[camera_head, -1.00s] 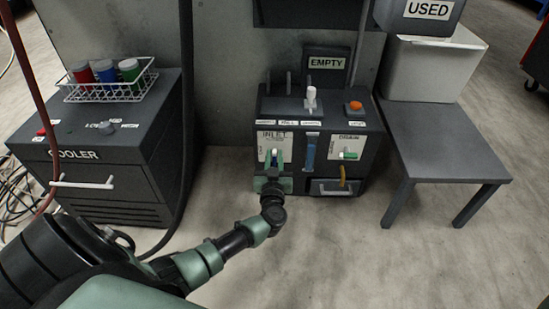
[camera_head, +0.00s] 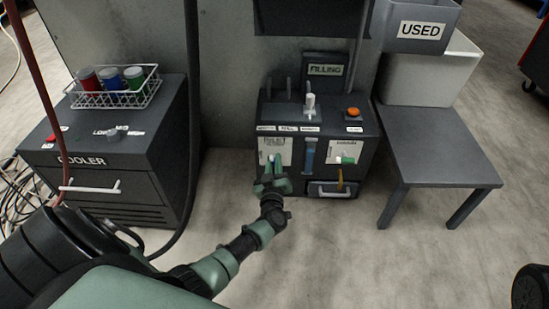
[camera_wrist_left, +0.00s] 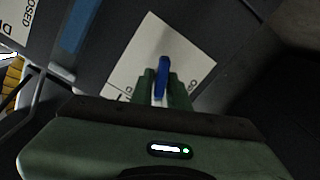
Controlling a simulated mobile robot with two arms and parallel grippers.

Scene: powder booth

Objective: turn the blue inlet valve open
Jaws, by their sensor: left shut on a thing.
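The blue inlet valve handle (camera_wrist_left: 162,68) shows in the left wrist view, standing up between my fingers in front of a white label plate (camera_wrist_left: 187,52). My left gripper (camera_wrist_left: 161,91) is shut on it. In the head view my left gripper (camera_head: 271,170) is at the left of the dark machine's front (camera_head: 316,163), just below the inlet label. It hides most of the handle there. The sign (camera_head: 326,70) behind the machine reads FILLING. My right gripper is out of view.
Right of the inlet are a blue gauge strip (camera_head: 309,155), a green-tipped drain handle (camera_head: 346,160) and a drawer (camera_head: 331,190). A cooler (camera_head: 98,162) with a wire basket (camera_head: 112,97) stands left. A grey table (camera_head: 437,147) stands right.

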